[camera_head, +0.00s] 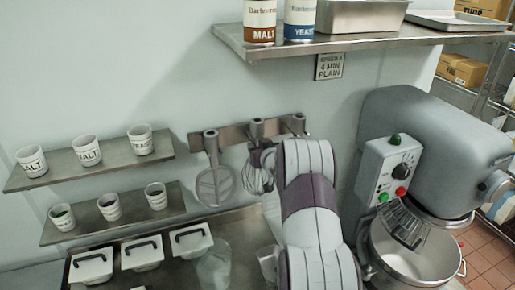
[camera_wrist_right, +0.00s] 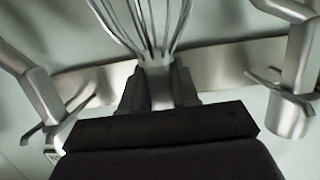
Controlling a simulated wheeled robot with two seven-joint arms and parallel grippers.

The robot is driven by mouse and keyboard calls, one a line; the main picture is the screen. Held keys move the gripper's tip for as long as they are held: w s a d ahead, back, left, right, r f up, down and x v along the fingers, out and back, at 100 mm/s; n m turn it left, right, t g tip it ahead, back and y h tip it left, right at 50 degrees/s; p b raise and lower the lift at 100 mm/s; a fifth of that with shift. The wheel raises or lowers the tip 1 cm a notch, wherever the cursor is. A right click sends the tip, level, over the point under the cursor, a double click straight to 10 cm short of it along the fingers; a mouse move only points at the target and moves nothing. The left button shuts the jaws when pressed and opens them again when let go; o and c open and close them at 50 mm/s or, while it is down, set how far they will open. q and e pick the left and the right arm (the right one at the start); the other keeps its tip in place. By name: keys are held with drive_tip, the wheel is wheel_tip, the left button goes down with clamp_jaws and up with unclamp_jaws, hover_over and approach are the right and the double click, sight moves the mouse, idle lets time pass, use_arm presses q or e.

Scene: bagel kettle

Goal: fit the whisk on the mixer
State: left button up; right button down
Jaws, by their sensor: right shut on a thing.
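The wire whisk (camera_head: 258,172) is at the wall rack (camera_head: 232,134) in the head view, partly hidden by my right arm. In the right wrist view its metal shank and wires (camera_wrist_right: 150,22) stand out from between my fingers. My right gripper (camera_wrist_right: 158,88) is shut on the shank, in front of the rack bar; I cannot tell whether the whisk is still on its hook. The grey mixer (camera_head: 432,130) stands at the right, with its steel bowl (camera_head: 415,262) below the head and a wire guard (camera_head: 404,222) at the bowl's rim. My left gripper is not in view.
A flat beater (camera_head: 214,172) hangs left of the whisk, and another tool's top (camera_head: 296,124) shows to its right. Small shelves with cups (camera_head: 88,150) are at the left. White lidded bins (camera_head: 142,254) stand below. An upper shelf (camera_head: 360,41) spans above.

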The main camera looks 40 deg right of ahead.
drive_tip(key=s+a, duration=0.3)
drive_tip(key=s, duration=0.7)
drive_tip(key=shift+s+a+r, duration=0.15)
drive_tip(key=shift+s+a, duration=0.05)
drive_tip(key=shift+s, duration=0.05)
idle(0.3)
drive_tip(key=s+a+p, duration=0.1)
drive_tip(key=s+a, duration=0.2)
drive_tip(key=s, duration=0.8)
drive_tip(key=shift+s+a, duration=0.2)
drive_tip(key=shift+a, duration=0.1)
